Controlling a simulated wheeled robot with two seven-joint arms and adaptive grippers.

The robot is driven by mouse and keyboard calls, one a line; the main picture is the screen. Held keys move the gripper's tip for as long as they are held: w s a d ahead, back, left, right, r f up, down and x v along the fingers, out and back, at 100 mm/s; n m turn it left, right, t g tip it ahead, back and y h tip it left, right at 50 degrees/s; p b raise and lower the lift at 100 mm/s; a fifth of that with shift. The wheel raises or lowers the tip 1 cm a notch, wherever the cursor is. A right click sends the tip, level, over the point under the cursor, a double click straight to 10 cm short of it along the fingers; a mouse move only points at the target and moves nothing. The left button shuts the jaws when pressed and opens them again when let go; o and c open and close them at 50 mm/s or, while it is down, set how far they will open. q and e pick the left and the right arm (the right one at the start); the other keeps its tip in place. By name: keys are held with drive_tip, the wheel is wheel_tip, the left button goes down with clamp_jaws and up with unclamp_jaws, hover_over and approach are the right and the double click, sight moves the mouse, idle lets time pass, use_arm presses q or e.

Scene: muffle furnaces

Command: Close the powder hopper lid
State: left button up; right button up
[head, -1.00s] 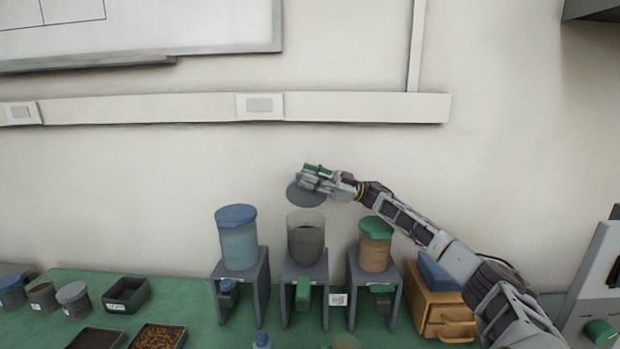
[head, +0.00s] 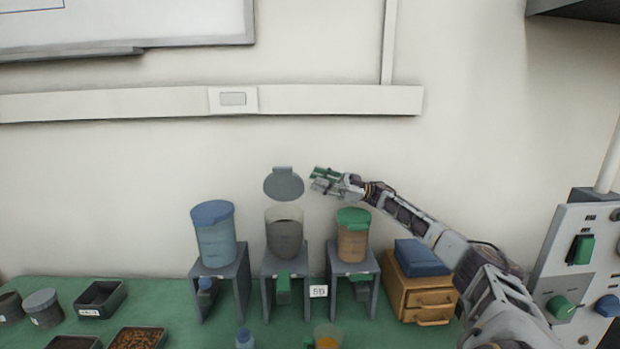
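The middle powder hopper (head: 284,239) is a clear cylinder with dark grey powder, standing on a grey stand. Its grey round lid (head: 284,184) stands raised and open above the hopper's back rim, its flat face toward me. My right gripper (head: 315,180) is just right of the lid, with a small gap of wall visible between them. Its two green-tipped fingers are spread apart with nothing seen between them. My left gripper is out of view.
A blue-lidded hopper (head: 215,236) stands to the left and a green-lidded hopper (head: 353,237) to the right, both closed. A wooden drawer box (head: 420,291) with a blue top is further right, below my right arm.

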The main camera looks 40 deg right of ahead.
drive_tip(key=shift+s+d+f, duration=0.15)
drive_tip(key=shift+s+d, duration=0.1)
drive_tip(key=shift+d, duration=0.15)
